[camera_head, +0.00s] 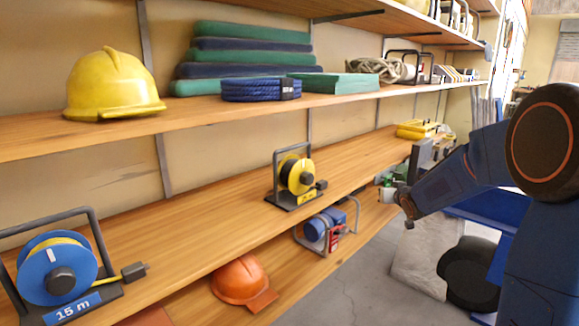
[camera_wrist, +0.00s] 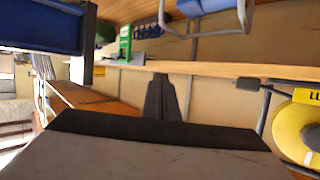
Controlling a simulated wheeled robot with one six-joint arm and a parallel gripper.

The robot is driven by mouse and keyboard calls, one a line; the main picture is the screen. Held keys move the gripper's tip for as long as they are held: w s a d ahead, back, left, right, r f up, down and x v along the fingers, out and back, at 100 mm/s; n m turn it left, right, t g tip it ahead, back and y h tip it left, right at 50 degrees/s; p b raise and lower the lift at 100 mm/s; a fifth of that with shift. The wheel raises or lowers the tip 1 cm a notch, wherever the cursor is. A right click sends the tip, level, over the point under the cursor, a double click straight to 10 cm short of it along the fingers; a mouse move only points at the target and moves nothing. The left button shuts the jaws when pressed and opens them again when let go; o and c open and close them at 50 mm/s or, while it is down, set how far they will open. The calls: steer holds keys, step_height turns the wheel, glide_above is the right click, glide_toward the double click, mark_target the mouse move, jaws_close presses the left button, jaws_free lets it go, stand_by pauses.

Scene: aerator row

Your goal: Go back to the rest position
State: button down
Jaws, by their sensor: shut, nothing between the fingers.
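My arm reaches in from the right in the head view, and its end, my gripper (camera_head: 404,203), is beside the shelving's front edge, small and partly unclear there. In the wrist view my gripper (camera_wrist: 162,80) shows dark fingers together in the middle, with nothing between them. The fingers point towards the shelf edge (camera_wrist: 215,69). No object is held.
A yellow reel (camera_head: 297,174) and a blue reel (camera_head: 57,268) stand on the middle shelf. A blue framed unit (camera_head: 316,228) and an orange helmet (camera_head: 240,281) are below. A yellow helmet (camera_head: 110,86) is above. Grey floor (camera_head: 350,285) in front is clear.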

steer(key=s+a+f+g, duration=0.1)
steer(key=s+a+g, duration=0.1)
steer(key=s, duration=1.6)
steer(key=s+a+f+g, duration=0.1)
steer(key=s+g, duration=0.3)
steer(key=s, duration=1.4)
steer(key=s+a+f+g, duration=0.1)
steer(key=s+a+g, duration=0.2)
steer(key=s, duration=1.6)
steer(key=shift+f, duration=0.15)
steer(key=shift+w, duration=0.1)
